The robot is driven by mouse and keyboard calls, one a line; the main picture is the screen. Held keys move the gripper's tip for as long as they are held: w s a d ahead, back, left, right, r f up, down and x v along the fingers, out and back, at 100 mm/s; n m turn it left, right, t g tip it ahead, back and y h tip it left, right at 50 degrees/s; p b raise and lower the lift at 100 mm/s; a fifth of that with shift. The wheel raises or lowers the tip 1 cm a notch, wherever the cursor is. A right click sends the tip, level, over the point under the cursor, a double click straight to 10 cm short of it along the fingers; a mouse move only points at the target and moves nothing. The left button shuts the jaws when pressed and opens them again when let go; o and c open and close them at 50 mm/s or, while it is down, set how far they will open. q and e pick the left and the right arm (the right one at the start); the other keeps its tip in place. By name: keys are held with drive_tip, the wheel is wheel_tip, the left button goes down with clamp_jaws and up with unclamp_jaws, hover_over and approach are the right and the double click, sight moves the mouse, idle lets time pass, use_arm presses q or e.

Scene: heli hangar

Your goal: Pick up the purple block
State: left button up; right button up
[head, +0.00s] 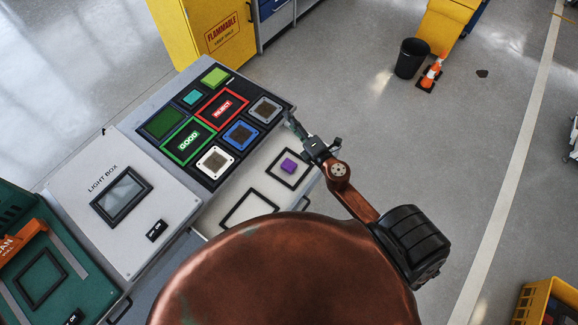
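The purple block (289,166) lies inside a black square outline on the pale right-hand part of the workbench. It is small and fully visible. My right gripper (302,132) is above the bench's right edge, up and slightly right of the block in the picture. It does not hold the block. Its fingers are small and seen at an angle, so their opening is unclear. My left gripper is not in the picture.
A sorting panel (213,120) with coloured squares and GOOD and REJECT labels lies left of the block. A light box (157,212) is further left. A second black outline (248,208) nearby is empty. A yellow flammable cabinet (185,35) stands behind.

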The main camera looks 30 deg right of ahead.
drive_tip(key=a+f+n+g+y, duration=0.1)
drive_tip(key=a+f+n+y, duration=0.1)
drive_tip(key=a+n+y, duration=0.3)
drive_tip(key=n+g+h, duration=0.3)
drive_tip(key=n+g, duration=0.7)
drive_tip(key=n, duration=0.4)
approach(289, 165)
drive_tip(key=shift+a+x, duration=0.25)
drive_tip(key=shift+x, duration=1)
drive_tip(key=shift+w+f+h, duration=0.15)
drive_tip(key=shift+w+f, duration=0.05)
drive_tip(key=shift+f, duration=0.4)
drive_tip(key=shift+w+f+h, duration=0.15)
drive_tip(key=shift+f, duration=0.45)
drive_tip(key=x, duration=0.5)
drive_tip(key=shift+w+a+r+p, duration=0.1)
drive_tip(key=shift+w+a+p, duration=0.05)
drive_tip(key=shift+w+p, duration=0.2)
drive_tip(key=shift+c, duration=0.7)
